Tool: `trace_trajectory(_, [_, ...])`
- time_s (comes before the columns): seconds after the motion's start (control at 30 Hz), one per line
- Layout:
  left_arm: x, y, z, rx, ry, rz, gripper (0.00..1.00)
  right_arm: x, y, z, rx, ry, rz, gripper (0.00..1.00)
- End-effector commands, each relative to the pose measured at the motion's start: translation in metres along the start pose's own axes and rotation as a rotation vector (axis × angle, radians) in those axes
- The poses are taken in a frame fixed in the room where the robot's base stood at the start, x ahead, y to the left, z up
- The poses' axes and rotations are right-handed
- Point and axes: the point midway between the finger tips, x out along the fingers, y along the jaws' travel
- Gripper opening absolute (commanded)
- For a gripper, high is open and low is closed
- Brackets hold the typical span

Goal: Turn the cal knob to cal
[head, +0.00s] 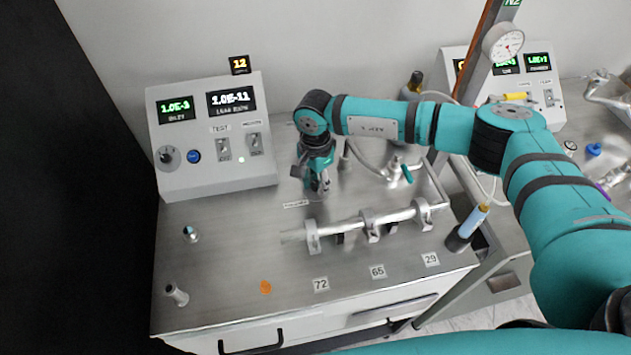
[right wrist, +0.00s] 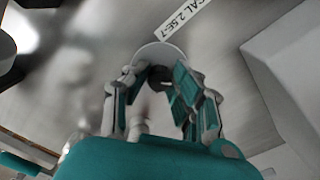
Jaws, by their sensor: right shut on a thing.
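My right gripper (head: 318,188) points down at the bench top, in front of the leak-test console. In the right wrist view its fingers (right wrist: 160,92) are closed in around the cal knob, beside a label reading "CAL 2.5E-7" (right wrist: 187,26). A pale round part (right wrist: 158,48) of the cal fitting shows beyond the fingertips. The fingers hide most of the knob, so its pointer position cannot be told. In the head view the gripper covers the knob, and the small label (head: 296,204) lies just in front. My left gripper is not in view.
The console (head: 205,183) with green and white displays, switches and a dial stands to the left. A metal manifold pipe (head: 345,228) on clamps lies in front. A teal-handled valve (head: 407,174) is to the right.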

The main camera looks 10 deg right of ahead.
Motion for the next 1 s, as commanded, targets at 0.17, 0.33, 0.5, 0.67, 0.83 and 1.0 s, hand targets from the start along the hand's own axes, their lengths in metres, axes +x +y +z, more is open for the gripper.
trace_trajectory(0.17, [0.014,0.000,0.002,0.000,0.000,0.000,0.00,0.003,-0.001,0.000,0.093,-0.001,-0.002,0.00])
trace_trajectory(0.33, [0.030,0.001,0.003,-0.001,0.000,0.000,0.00,0.004,-0.001,0.000,0.231,-0.001,-0.003,0.00])
trace_trajectory(0.5, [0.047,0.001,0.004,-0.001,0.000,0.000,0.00,0.004,-0.002,-0.001,0.392,0.000,-0.003,0.00])
trace_trajectory(0.67, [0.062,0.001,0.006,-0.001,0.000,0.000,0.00,0.004,-0.002,-0.001,0.544,0.000,-0.003,0.00])
trace_trajectory(0.83, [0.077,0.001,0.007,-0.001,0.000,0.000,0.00,0.004,-0.002,-0.001,0.706,0.000,-0.003,0.00])
trace_trajectory(1.0, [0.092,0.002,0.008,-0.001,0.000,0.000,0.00,0.004,-0.002,-0.001,0.868,-0.001,-0.002,0.00])
